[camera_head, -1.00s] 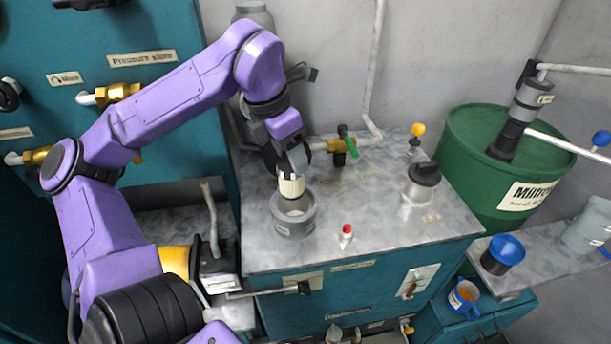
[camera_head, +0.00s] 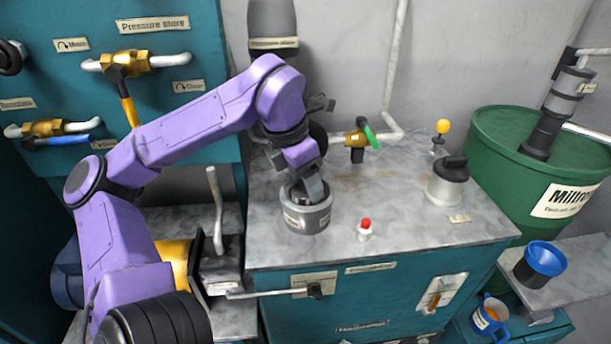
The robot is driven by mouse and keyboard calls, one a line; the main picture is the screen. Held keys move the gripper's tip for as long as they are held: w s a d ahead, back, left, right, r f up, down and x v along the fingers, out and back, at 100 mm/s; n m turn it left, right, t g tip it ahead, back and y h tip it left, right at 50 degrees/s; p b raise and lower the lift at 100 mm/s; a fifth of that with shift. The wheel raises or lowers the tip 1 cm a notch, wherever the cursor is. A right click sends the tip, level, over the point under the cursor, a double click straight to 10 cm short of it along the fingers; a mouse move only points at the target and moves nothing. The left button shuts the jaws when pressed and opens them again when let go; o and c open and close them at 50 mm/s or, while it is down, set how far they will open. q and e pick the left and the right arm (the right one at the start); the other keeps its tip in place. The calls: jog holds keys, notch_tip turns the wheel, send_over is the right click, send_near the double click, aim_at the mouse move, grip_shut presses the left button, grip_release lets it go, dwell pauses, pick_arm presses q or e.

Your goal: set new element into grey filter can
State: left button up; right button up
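The grey filter can (camera_head: 307,217) stands upright on the grey bench top, with its open mouth facing up. My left gripper (camera_head: 308,194) points down into the can's mouth, with its fingertips at or below the rim. The pale new element is hidden now, inside the can or behind the fingers. I cannot tell whether the fingers are still closed on it. My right gripper is out of view.
A small red-capped bottle (camera_head: 365,230) stands right of the can. A brass valve with a green handle (camera_head: 368,136) is behind. A green drum (camera_head: 500,190) stands beyond the bench's right edge.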

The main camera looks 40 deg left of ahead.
pick_arm(q)
jog(key=shift+o, duration=1.2)
jog(key=shift+r, duration=0.1)
jog(key=p+v, duration=0.1)
jog(key=v, duration=1.1)
jog(key=shift+r, duration=0.1)
